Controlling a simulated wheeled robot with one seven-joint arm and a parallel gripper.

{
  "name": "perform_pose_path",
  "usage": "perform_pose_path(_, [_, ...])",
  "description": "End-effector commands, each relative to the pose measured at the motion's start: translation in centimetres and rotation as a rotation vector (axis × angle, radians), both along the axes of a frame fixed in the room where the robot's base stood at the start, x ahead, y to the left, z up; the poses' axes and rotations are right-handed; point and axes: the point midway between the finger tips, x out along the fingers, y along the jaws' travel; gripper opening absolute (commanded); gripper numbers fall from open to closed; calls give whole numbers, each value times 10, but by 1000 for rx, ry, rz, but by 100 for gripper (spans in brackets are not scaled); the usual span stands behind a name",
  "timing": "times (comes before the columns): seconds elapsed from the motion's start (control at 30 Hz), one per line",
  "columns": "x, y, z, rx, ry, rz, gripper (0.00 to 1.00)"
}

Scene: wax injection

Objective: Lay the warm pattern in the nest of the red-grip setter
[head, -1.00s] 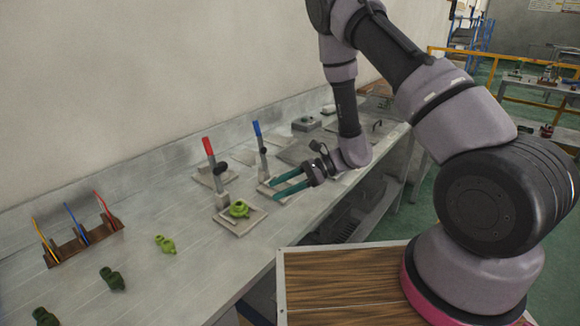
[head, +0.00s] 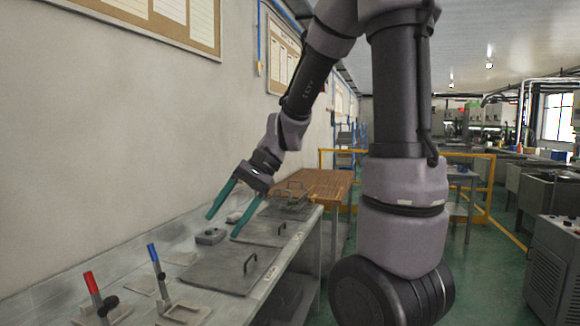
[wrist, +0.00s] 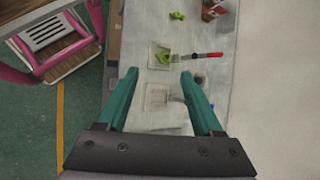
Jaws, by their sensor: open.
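The red-grip setter (head: 92,284) stands at the lower left in the head view, its base cut by the picture edge. Its red grip and pale square plate (wrist: 154,48) show in the wrist view. A yellow-green pattern (wrist: 163,58) lies on that plate; I cannot tell how exactly it sits in the nest. The blue-grip setter (head: 153,256) stands to its right in the head view. My gripper (head: 221,226) is open and empty above the bench, well beyond both setters in the head view. Its spread fingers (wrist: 158,73) show in the wrist view, apart from the pattern.
Another yellow-green piece (wrist: 177,15) lies on the bench near a small rack (wrist: 213,10). Flat plates with handles (head: 231,267) and a grey block (head: 211,236) lie under and near my gripper. The wall (head: 110,120) bounds the bench on the left.

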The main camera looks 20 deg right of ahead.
Motion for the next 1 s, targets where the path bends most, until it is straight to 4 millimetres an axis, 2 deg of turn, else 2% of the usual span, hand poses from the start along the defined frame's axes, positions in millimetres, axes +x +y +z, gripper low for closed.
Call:
perform_pose_path(0.03, [-7,-13,15,-41,-85,9,68])
perform_pose_path(0.3, [-37,-77,70,-320,-493,19,68])
perform_pose_path(0.5, [-53,-109,100,-483,-707,-3,68])
perform_pose_path(0.7, [-59,-119,110,-542,-775,-11,68])
perform_pose_path(1.0, [-58,-119,110,-540,-775,-10,68])
